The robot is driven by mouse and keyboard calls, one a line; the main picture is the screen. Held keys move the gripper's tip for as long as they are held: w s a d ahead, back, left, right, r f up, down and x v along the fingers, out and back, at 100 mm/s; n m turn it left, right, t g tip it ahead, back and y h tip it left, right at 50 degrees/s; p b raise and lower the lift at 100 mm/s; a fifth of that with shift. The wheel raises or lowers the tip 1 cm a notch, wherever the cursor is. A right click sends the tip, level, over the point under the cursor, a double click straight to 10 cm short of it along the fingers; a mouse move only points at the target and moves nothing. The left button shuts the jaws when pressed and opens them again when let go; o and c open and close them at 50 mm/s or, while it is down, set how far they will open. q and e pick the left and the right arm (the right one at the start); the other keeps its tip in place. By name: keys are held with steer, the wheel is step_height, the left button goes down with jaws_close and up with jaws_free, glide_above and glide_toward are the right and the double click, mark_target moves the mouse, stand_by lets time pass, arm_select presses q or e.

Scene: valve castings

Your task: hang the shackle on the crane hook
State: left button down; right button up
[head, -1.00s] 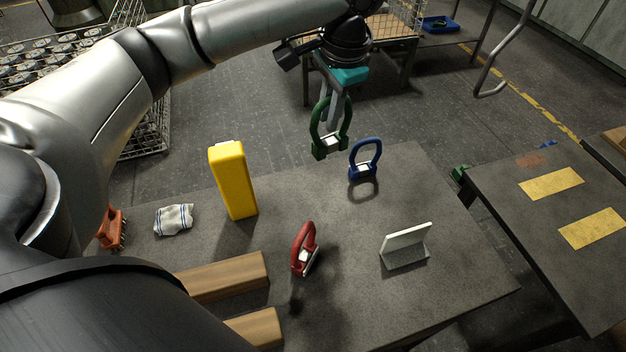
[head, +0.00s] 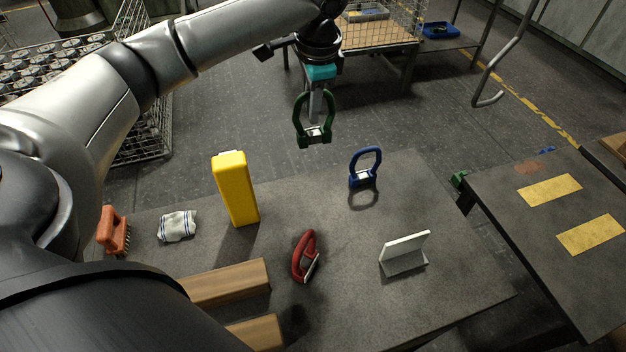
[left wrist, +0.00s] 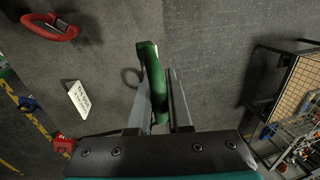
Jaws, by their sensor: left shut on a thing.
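My left gripper (head: 315,108) is shut on a green shackle (head: 300,122) and holds it in the air past the table's far edge, bow up. In the left wrist view the green shackle (left wrist: 152,75) shows between the fingers. The grey crane hook (head: 490,98) hangs at the upper right, well apart from the shackle. A blue shackle (head: 352,168) stands on the table below and right of the held one. A red shackle (head: 300,255) is nearer on the table, leaning; it also shows in the left wrist view (left wrist: 50,30). My right gripper is out of view.
On the table (head: 400,320) are a yellow block (head: 236,190), a white sign (head: 405,245), a cloth (head: 177,226), an orange brush (head: 112,232) and wooden bars (head: 228,283). A second table (head: 500,215) is at right. Wire cages (head: 145,100) stand behind. Open floor lies below the hook.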

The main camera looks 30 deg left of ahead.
arm_select(q)
steer(key=shift+f+b, duration=0.55)
steer(key=shift+f, duration=8)
steer(key=shift+f, duration=0.15)
steer(key=c, duration=0.8)
jaws_free()
steer(key=shift+c, duration=0.2)
steer(key=shift+f+b, duration=0.2)
steer(key=shift+b, duration=0.3)
steer(key=s+d+r+p, duration=0.2)
steer(key=s+r, duration=0.1)
steer(key=r, duration=1.2)
